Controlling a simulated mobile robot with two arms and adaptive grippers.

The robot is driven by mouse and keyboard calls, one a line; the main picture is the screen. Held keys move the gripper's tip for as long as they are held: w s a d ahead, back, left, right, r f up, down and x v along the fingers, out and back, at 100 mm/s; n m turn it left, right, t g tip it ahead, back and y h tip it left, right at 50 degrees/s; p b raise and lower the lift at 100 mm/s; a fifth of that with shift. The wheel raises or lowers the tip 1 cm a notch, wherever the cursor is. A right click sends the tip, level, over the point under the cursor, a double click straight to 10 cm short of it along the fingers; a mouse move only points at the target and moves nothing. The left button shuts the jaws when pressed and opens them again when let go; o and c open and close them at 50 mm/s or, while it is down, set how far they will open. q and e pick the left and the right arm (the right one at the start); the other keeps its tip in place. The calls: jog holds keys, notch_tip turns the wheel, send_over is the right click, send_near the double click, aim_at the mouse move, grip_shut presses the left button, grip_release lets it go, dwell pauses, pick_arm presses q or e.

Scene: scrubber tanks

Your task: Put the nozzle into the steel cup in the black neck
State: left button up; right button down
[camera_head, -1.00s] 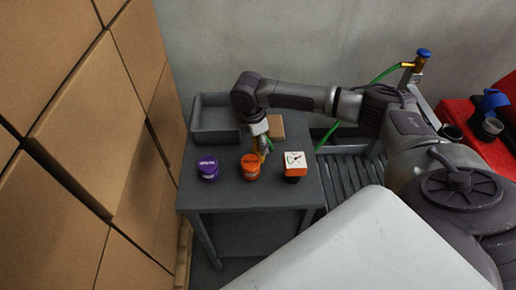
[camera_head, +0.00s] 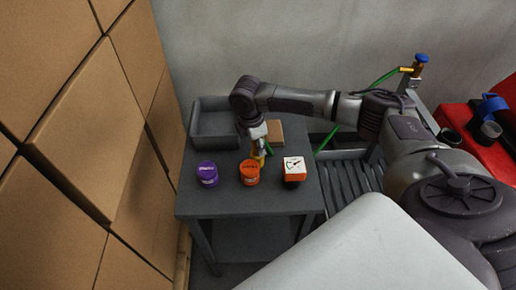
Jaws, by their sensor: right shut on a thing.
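My right gripper (camera_head: 258,148) points down over the grey table, just behind the orange-lidded container. It is shut on the small yellow nozzle (camera_head: 259,153); the fingers are tiny here and partly hide it. A piece of green hose shows beside the gripper. Far to the right, on the red machine, a grey steel cup (camera_head: 490,130) sits in a dark neck, with a blue cap raised behind it. A second dark round opening (camera_head: 450,136) lies left of it, partly hidden by my arm. My left gripper is not in view.
The table (camera_head: 240,204) bears a purple-lidded container (camera_head: 207,173), an orange one (camera_head: 249,172), a white-topped gauge box (camera_head: 294,168), a tan block and a grey tray (camera_head: 215,143). Cardboard boxes (camera_head: 85,130) wall the left. A green hose (camera_head: 385,77) hangs from a brass tap (camera_head: 418,66).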

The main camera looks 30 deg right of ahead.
jog(key=shift+r, duration=0.4)
notch_tip(320, 180, up, 3)
jog(key=shift+w+f+b, duration=0.1)
jog(key=shift+f+b, duration=0.1)
jog(key=shift+b, duration=0.4)
jog(key=s+d+r+b, duration=0.2)
jog(key=s+d+r, duration=0.5)
jog(key=s+d, duration=0.1)
jog(key=shift+d, duration=0.45)
